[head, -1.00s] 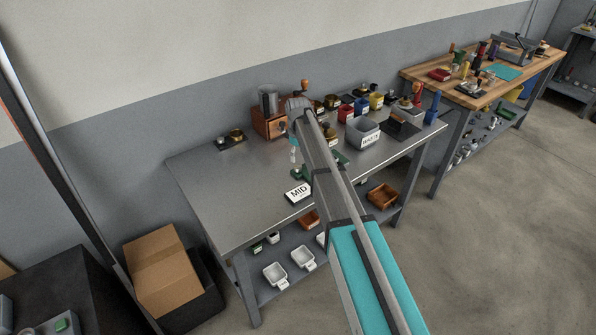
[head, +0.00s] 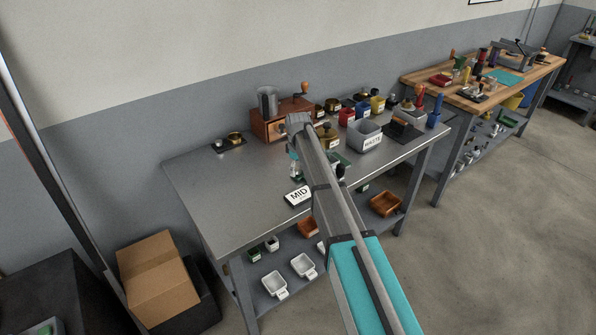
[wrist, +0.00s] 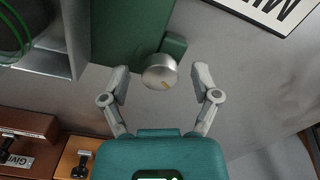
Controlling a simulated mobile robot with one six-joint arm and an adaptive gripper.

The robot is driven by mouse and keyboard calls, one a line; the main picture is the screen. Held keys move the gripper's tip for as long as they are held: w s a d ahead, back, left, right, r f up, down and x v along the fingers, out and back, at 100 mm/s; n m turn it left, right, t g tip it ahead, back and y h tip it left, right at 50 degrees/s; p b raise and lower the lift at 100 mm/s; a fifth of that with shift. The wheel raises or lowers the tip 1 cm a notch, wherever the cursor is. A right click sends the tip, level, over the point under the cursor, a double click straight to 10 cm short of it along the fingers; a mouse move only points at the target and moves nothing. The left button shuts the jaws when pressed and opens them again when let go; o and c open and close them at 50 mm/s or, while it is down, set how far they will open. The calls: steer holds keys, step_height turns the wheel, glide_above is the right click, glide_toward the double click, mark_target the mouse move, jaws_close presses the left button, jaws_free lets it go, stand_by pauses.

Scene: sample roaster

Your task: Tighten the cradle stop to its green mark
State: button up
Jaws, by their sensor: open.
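A round silver knob (wrist: 159,72) with a short yellowish line on its face sits at the edge of a dark green block (wrist: 130,35) in the wrist view. I take it for the cradle stop. No separate green mark can be made out. My gripper (wrist: 160,82) is open, with one finger on each side of the knob and visible gaps between. It holds nothing. In the head view my arm covers much of the green fixture (head: 341,160), and the knob cannot be made out there.
A MID card (head: 299,196) lies near the table's front edge. A wooden box (head: 268,128), a grey waste bin (head: 364,135) and coloured cups stand behind and to the right. The left part of the metal table (head: 215,185) is mostly clear.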

jaws_close()
stand_by(0.5)
